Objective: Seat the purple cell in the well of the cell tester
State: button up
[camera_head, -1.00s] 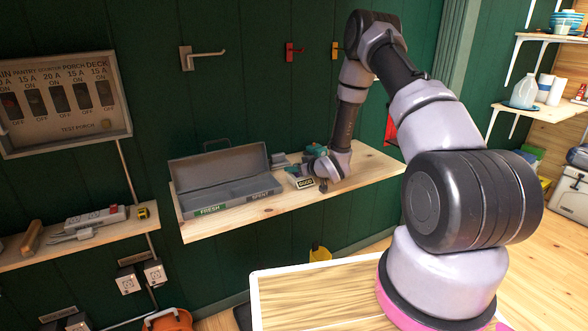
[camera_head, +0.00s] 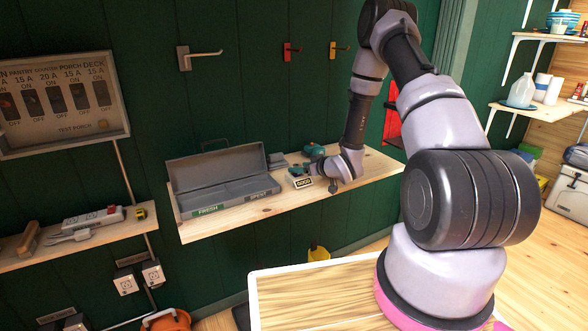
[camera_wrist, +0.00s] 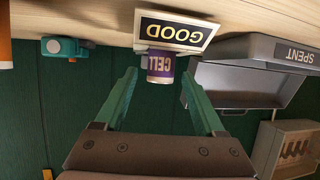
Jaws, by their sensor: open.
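The purple cell (camera_wrist: 159,65), marked CELL, stands at the tester beside its display in the wrist view, which shows the scene upside down. The cell tester's display reads GOOD (camera_wrist: 176,32); this display also shows in the head view (camera_head: 303,183). The cell's far end is hidden by the display, so its depth in the well cannot be told. My gripper (camera_wrist: 160,76) is open, its teal fingers apart on either side of the cell with gaps showing. In the head view my gripper (camera_head: 308,170) is small beside the tester.
A grey open case (camera_head: 225,190) with FRESH and SPENT compartments stands left of the tester on the wooden shelf (camera_head: 245,223). A teal object (camera_head: 314,149) lies behind my gripper. Hooks (camera_head: 290,50) project from the green wall above. The shelf's right part is mostly clear.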

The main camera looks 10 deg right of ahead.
jog(key=v, duration=0.6)
jog(key=shift+s+r, duration=0.15)
jog(key=d+r+m+g+h, duration=0.1)
jog(key=d+r+m+h, duration=0.15)
jog(key=r, duration=0.65)
jog(key=d+r+m+h, duration=0.1)
jog(key=d+r+h, duration=0.25)
jog(key=r, duration=0.55)
jog(key=s+r+m+g, duration=0.2)
jog(key=s+r+m, duration=0.1)
jog(key=s+r, duration=0.85)
jog(key=s+a+r+m+g+y, duration=0.1)
jog(key=s+r, duration=0.3)
jog(key=s, duration=0.6)
jog(key=s+a+r+m+g, duration=0.1)
jog(key=s+a+r, duration=0.3)
jog(key=s, duration=0.6)
jog(key=shift+m+y, duration=0.4)
jog(key=shift+m, duration=0.25)
